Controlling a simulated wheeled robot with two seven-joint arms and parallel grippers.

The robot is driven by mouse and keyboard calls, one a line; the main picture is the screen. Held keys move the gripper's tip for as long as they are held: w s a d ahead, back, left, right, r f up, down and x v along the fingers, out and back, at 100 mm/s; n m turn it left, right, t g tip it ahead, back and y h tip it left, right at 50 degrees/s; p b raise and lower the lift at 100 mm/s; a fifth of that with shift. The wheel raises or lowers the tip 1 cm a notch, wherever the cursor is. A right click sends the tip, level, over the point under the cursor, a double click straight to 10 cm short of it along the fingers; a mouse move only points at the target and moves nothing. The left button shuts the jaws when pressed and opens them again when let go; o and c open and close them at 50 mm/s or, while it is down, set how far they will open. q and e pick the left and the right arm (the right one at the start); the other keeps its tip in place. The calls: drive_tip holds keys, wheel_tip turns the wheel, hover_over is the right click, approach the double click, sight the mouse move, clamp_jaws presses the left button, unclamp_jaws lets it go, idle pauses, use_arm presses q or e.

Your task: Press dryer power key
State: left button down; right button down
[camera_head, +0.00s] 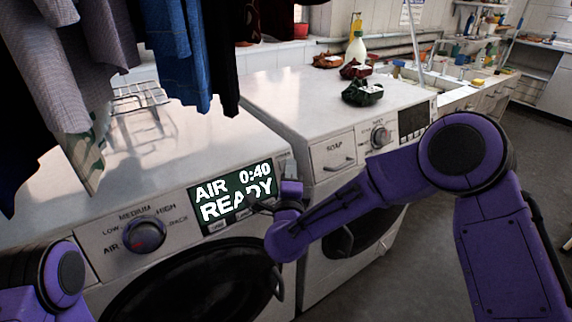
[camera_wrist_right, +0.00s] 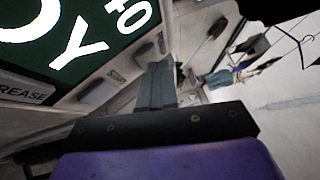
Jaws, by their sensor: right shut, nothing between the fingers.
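The dryer (camera_head: 165,270) is the white front-loader at the left. Its dark display (camera_head: 236,194) reads AIR, 0:40 and READY. Small keys (camera_head: 217,227) sit along the display's lower edge. I cannot make out which key is the power key. My left gripper is out of view.
A dial (camera_head: 145,235) on the dryer points near AIR. A washer (camera_head: 340,110) with a soap drawer stands to the right, with cloths and a bottle (camera_head: 356,47) on top. Clothes (camera_head: 180,50) hang over the dryer's top.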

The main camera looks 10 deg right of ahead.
drive_tip(key=shift+s+d+r, duration=0.15)
drive_tip(key=shift+s, duration=0.35)
drive_tip(key=s+d+r+p, duration=0.1)
drive_tip(key=s+d+r, duration=0.1)
drive_tip(key=s, duration=0.3)
drive_tip(key=shift+s+p, duration=0.15)
drive_tip(key=shift+p, duration=0.15)
idle(1.1)
